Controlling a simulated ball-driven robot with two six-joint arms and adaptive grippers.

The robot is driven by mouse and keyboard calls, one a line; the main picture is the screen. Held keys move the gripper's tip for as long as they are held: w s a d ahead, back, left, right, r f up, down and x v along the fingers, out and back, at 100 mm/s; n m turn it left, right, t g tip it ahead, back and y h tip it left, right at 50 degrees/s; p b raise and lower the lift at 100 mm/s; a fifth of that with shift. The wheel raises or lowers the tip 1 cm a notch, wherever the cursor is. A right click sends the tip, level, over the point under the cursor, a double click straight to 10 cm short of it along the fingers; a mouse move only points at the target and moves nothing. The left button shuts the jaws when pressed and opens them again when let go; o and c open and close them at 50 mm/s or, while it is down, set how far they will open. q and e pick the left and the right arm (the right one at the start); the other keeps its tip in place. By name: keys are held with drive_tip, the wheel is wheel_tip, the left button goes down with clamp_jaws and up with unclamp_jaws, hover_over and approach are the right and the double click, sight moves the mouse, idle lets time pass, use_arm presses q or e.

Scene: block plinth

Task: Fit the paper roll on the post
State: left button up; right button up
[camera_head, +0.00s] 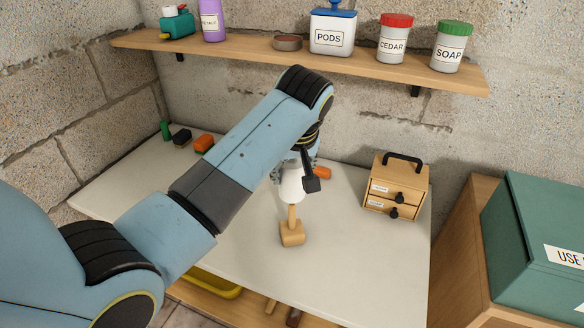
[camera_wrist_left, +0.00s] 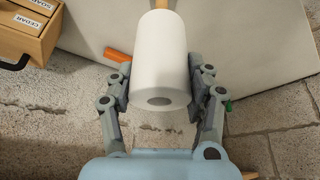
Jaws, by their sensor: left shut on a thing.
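The white paper roll (camera_head: 291,187) is upright over the wooden post (camera_head: 292,214), which rises from a square wooden base (camera_head: 292,236) on the white table. The lower part of the post shows below the roll; I cannot tell whether its top is inside the roll. My left gripper (camera_head: 303,172) is shut on the roll, partly hidden by its own arm. In the left wrist view its two fingers (camera_wrist_left: 160,80) press the sides of the roll (camera_wrist_left: 160,50). The roll's near end shows a dark hole, and the post (camera_wrist_left: 162,5) shows beyond its far end. My right gripper is not in view.
An orange piece (camera_head: 322,173) lies just behind the roll. A small wooden drawer box (camera_head: 396,188) stands to the right. Small blocks (camera_head: 203,143) sit at the back left. A shelf (camera_head: 270,52) with jars runs along the wall above. The table's front is clear.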

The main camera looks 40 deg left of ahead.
use_arm(q)
drive_tip(key=shift+f+b, duration=0.75)
drive_tip(key=shift+f, duration=0.2)
drive_tip(key=shift+r, duration=0.15)
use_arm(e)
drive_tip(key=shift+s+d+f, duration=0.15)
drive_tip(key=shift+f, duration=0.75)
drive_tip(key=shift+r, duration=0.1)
use_arm(q)
drive_tip(key=shift+p, duration=0.5)
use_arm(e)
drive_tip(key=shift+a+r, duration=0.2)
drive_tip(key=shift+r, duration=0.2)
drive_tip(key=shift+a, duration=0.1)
use_arm(q)
drive_tip(key=shift+p, duration=0.3)
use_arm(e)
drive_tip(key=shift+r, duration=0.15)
use_arm(q)
drive_tip(key=shift+p, duration=0.3)
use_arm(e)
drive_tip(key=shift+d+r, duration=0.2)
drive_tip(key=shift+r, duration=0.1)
